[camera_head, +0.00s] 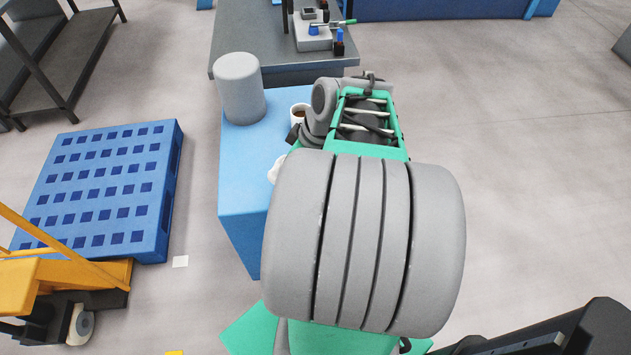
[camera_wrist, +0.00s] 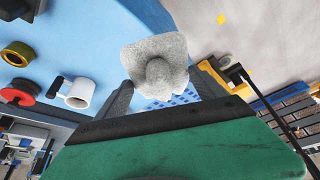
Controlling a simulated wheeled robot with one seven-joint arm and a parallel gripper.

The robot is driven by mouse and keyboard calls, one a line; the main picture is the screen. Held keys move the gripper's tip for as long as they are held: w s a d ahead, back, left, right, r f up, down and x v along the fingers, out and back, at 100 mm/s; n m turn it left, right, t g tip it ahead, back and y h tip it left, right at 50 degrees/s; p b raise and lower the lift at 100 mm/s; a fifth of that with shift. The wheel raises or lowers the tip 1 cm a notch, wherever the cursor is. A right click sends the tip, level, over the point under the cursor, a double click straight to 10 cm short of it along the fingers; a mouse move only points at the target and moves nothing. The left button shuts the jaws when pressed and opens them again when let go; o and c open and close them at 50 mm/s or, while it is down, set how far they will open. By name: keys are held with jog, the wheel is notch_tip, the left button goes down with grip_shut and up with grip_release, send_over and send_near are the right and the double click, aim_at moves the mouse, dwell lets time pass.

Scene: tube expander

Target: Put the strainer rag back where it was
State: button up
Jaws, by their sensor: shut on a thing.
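The strainer rag (camera_wrist: 155,60) is a crumpled pale grey-white cloth. My gripper (camera_wrist: 165,77) is shut on it, with one dark finger on each side of the cloth in the wrist view. In the head view a small white part of the rag (camera_head: 276,171) shows at the left edge of my arm, over the blue worktop (camera_head: 250,145). My arm hides the rest of the rag and the fingers there. I cannot tell whether the rag touches the worktop.
A grey cylinder (camera_head: 240,90) and a coffee cup (camera_head: 299,112) stand on the blue worktop. A blue pallet (camera_head: 105,185) lies on the floor at left.

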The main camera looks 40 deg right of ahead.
jog(key=s+d+f+n+b, duration=0.2)
jog(key=s+d+f, duration=0.2)
jog(key=s, duration=0.2)
jog(key=shift+g+y, duration=0.3)
jog(key=shift+y, duration=0.1)
jog(key=w+d+f, duration=0.2)
jog(key=w+f, duration=0.1)
jog(key=w+d+f+p, duration=0.1)
jog(key=w+d+f, duration=0.2)
jog(key=w, duration=0.1)
jog(key=w+d+f, duration=0.3)
jog(key=w, duration=0.1)
jog(key=shift+f, duration=0.2)
notch_tip(320, 180, down, 2)
jog(key=shift+f+p, duration=0.25)
jog(key=shift+p, duration=0.25)
jog(key=shift+f, duration=0.5)
jog(key=o, duration=1.3)
jog(key=shift+r, duration=0.1)
